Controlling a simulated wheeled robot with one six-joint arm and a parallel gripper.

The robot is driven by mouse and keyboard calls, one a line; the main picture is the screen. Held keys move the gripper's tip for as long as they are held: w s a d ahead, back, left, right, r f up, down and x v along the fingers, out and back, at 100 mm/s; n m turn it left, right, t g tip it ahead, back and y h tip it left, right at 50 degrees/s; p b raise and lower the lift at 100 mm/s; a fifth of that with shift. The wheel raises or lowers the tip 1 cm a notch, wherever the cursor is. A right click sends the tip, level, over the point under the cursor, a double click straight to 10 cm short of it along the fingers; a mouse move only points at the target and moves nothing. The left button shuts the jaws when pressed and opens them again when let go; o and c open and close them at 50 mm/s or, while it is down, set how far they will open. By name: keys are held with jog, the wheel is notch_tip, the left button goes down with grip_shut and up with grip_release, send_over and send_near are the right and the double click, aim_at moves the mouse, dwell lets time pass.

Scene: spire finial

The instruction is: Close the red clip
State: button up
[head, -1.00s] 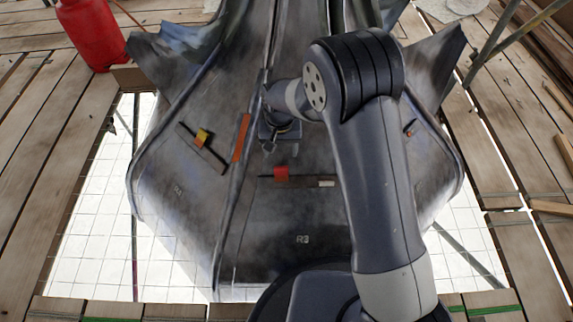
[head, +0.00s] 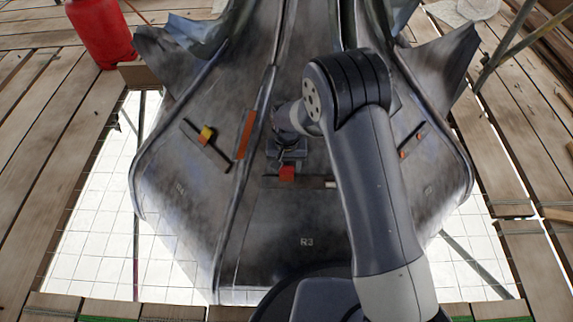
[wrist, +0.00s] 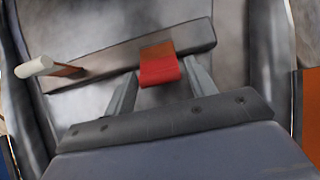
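The red clip (head: 287,173) sits on a dark bar (head: 311,181) on the grey spire panel marked R3. In the wrist view the clip (wrist: 158,68) is a red tab with an orange-brown upper part, lying across the bar (wrist: 95,65). My gripper (head: 287,157) is just above the clip in the head view. In the wrist view my gripper's (wrist: 161,78) two fingers are spread, one on each side of the red tab. Narrow gaps seem to show between tab and fingers; contact is hard to tell.
A pale peg (wrist: 35,67) sticks out near the bar's left end in the wrist view. A yellow-and-red clip (head: 207,133) is on the left panel, beside an orange strip (head: 245,134). Raised ribs separate the panels.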

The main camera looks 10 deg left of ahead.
jog(key=c, duration=0.7)
jog(key=shift+w+a+g+p, duration=0.1)
jog(key=shift+w+g+p, duration=0.4)
jog(key=shift+p, duration=0.4)
jog(key=shift+w+a+f+g+h, duration=0.1)
jog(key=shift+w+f+g+h, duration=0.2)
jog(key=shift+g, duration=0.55)
jog(key=shift+w+a+f+g+h, duration=0.1)
jog(key=shift+w+f+g+h, duration=0.2)
jog(key=shift+g, duration=0.55)
jog(key=o, duration=1)
jog(key=shift+c, duration=0.2)
jog(key=p+v, duration=0.3)
jog(key=v, duration=0.7)
jog(key=shift+w+r+p, duration=0.3)
jog(key=shift+r, duration=0.05)
